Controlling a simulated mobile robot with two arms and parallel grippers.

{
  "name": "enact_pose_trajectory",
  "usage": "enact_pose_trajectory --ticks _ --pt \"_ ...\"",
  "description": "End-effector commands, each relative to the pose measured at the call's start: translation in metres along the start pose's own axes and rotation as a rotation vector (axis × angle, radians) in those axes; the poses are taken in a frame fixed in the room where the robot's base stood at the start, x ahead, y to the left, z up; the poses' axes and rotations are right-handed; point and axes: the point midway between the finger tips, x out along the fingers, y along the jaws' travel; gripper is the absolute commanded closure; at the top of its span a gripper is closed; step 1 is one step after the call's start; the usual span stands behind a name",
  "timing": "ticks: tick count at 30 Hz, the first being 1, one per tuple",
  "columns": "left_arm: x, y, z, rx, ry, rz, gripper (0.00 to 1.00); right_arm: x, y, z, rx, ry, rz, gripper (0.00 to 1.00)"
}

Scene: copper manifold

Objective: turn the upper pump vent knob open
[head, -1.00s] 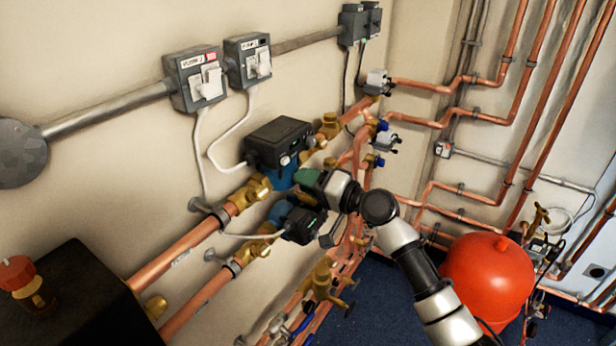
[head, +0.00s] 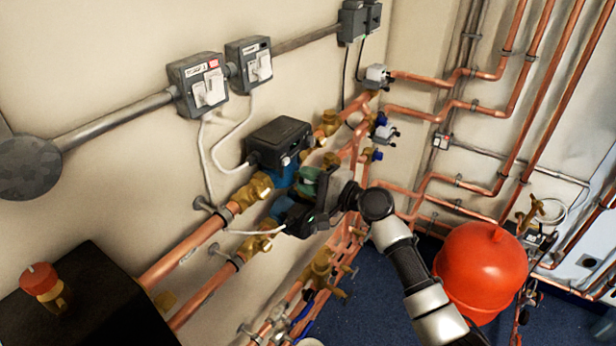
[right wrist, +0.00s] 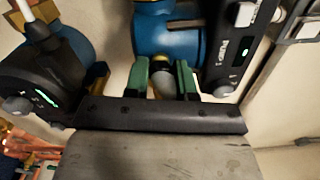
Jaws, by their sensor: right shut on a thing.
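The upper pump (head: 279,141) has a black box head and a blue body on the upper copper pipe. In the right wrist view, its black head (right wrist: 238,48) and blue body (right wrist: 165,38) are close ahead. My right gripper (head: 303,180) is at the blue body, beside the black head. In the right wrist view its green fingers (right wrist: 162,80) stand either side of a small grey vent knob (right wrist: 163,86) at the blue body and are shut on it. The knob is hidden in the head view. My left gripper is out of view.
The lower pump (head: 298,217) sits just below my right gripper, and its black head (right wrist: 42,90) shows at left in the wrist view. Copper pipes (head: 190,255), brass valves (head: 318,268) and a red tank (head: 482,265) surround the arm. Blue floor (head: 370,300) is open below.

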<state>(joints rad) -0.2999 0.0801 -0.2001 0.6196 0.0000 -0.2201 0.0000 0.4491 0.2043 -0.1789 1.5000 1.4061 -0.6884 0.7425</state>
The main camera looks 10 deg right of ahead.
Motion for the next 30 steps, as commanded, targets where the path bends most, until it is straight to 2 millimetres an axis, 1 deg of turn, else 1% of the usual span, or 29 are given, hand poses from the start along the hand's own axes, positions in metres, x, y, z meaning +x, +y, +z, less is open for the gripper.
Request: enact_pose_trajectory --ticks 15,16,20,27,30 --pt "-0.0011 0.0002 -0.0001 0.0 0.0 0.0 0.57 -0.0002 0.0006 -0.0004 0.019 0.001 0.0 0.99" --pt "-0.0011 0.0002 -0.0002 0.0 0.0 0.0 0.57 -0.0002 0.0006 -0.0004 0.019 0.001 0.0 0.7" --pt "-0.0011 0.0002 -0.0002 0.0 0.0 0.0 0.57 -0.0002 0.0006 -0.0003 0.018 0.001 0.0 0.5" --pt "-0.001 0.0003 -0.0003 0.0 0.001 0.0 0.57 -0.0003 0.0004 -0.0003 0.017 0.0 0.0 0.49" --pt "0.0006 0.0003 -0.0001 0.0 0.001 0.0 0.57 -0.0041 0.0013 -0.0008 0.017 0.001 0.001 0.49"
